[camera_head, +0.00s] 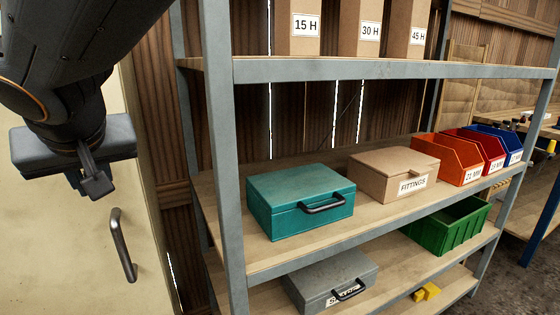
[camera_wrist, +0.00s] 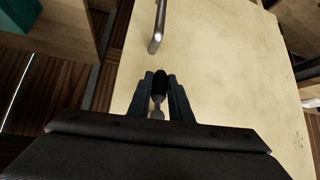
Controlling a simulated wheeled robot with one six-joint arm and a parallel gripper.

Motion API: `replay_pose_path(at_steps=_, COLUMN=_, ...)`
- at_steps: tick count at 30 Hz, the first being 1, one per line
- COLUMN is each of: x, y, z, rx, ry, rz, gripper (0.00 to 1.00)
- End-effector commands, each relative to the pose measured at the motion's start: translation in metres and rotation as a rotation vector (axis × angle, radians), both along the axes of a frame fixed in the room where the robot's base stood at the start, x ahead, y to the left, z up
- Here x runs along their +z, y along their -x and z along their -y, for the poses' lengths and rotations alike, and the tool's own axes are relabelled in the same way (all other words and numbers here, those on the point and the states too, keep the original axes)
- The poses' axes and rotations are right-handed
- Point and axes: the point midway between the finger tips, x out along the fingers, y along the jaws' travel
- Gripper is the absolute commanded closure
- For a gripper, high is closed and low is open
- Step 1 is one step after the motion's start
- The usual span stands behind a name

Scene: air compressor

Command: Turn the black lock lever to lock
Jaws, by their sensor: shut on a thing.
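My gripper (camera_head: 93,180) is at the pale door panel (camera_head: 55,235) on the left of the head view, above the door's curved metal handle (camera_head: 122,245). In the wrist view my gripper (camera_wrist: 161,88) has its two dark fingers closed on either side of the black lock lever (camera_wrist: 160,82). The lever's black end lies between the fingers, and a short grey metal part shows below it. In the head view I cannot make out the lever; my gripper covers that area. Whether the lever stands at its locked position cannot be told.
The door handle (camera_wrist: 157,28) is just beyond the fingertips in the wrist view. A grey metal shelf (camera_head: 222,150) stands right of the door, with a teal toolbox (camera_head: 290,195), a fittings box (camera_head: 385,165) and coloured bins. The door face around the gripper is clear.

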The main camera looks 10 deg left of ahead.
Motion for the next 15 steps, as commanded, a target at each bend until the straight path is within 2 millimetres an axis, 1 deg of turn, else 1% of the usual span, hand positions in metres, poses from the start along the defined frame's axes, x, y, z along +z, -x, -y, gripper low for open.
replay_pose_path(at_steps=1, x=0.0022, y=0.0016, z=-0.002, rx=0.003, ry=-0.008, rz=-0.002, gripper=1.0)
replay_pose_path(at_steps=10, x=0.0022, y=0.002, z=-0.0023, rx=0.003, ry=-0.009, rz=-0.003, gripper=1.0)
replay_pose_path(at_steps=11, x=0.0022, y=0.002, z=-0.0023, rx=0.003, ry=-0.009, rz=-0.003, gripper=0.78)
replay_pose_path(at_steps=13, x=0.0019, y=0.0018, z=-0.002, rx=0.003, ry=-0.008, rz=-0.002, gripper=0.67)
replay_pose_path(at_steps=14, x=0.0017, y=0.0016, z=-0.0018, rx=0.003, ry=-0.008, rz=-0.003, gripper=0.63)
replay_pose_path(at_steps=15, x=0.0014, y=0.0012, z=-0.0014, rx=0.002, ry=-0.007, rz=-0.002, gripper=0.63)
